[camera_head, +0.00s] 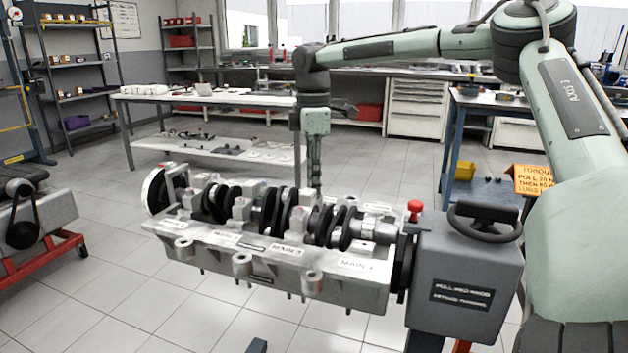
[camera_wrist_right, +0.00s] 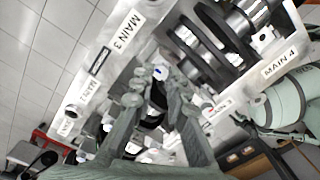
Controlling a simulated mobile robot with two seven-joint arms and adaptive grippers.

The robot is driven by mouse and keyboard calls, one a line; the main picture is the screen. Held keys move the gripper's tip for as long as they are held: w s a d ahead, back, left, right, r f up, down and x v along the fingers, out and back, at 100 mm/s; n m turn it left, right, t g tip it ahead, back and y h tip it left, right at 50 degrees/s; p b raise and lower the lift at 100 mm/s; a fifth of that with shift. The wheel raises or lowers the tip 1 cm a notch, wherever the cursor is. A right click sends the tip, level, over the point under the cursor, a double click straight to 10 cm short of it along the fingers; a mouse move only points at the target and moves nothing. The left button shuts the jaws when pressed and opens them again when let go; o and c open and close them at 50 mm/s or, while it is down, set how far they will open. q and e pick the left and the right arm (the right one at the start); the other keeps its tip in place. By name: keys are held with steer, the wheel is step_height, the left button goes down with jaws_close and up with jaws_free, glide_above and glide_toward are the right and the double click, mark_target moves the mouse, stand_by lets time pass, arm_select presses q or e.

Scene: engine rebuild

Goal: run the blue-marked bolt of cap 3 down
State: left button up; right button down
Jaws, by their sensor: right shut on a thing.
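The engine block (camera_head: 300,255) lies with its crankshaft side up on a grey stand, with MAIN labels along its near edge. My right gripper (camera_head: 316,183) reaches down at the far side of the block; its tips are partly hidden behind the crankshaft. In the right wrist view the two fingers (camera_wrist_right: 153,82) close in around a small blue-marked bolt head (camera_wrist_right: 160,71) near the MAIN 3 label (camera_wrist_right: 128,31). The bolt's shank and its hole are hidden. A small label, partly covered, sits right of the fingers. My left gripper is not in view.
The stand's grey box (camera_head: 465,275) with a black handwheel (camera_head: 485,219) and a red knob (camera_head: 415,207) is at the block's right end. A worktable (camera_head: 215,99) stands behind. Another engine (camera_head: 35,222) on a red stand is at left. Floor between is clear.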

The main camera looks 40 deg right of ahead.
steer(key=m, duration=0.4)
steer(key=shift+w+d+r+m, duration=0.1)
steer(key=shift+w+r+m, duration=0.1)
steer(key=shift+r+m, duration=0.1)
steer(key=m, duration=0.4)
steer(key=shift+d+m, duration=0.1)
steer(key=shift+m, duration=0.2)
steer(key=m, duration=0.4)
steer(key=shift+d, duration=0.1)
steer(key=shift+d+m, duration=0.1)
steer(key=shift+m, duration=2)
steer(key=c, duration=1.5)
jaws_free()
steer(key=shift+s, duration=0.1)
steer(key=shift+c, duration=0.2)
steer(key=shift+o, duration=0.2)
steer(key=shift+f, duration=0.15)
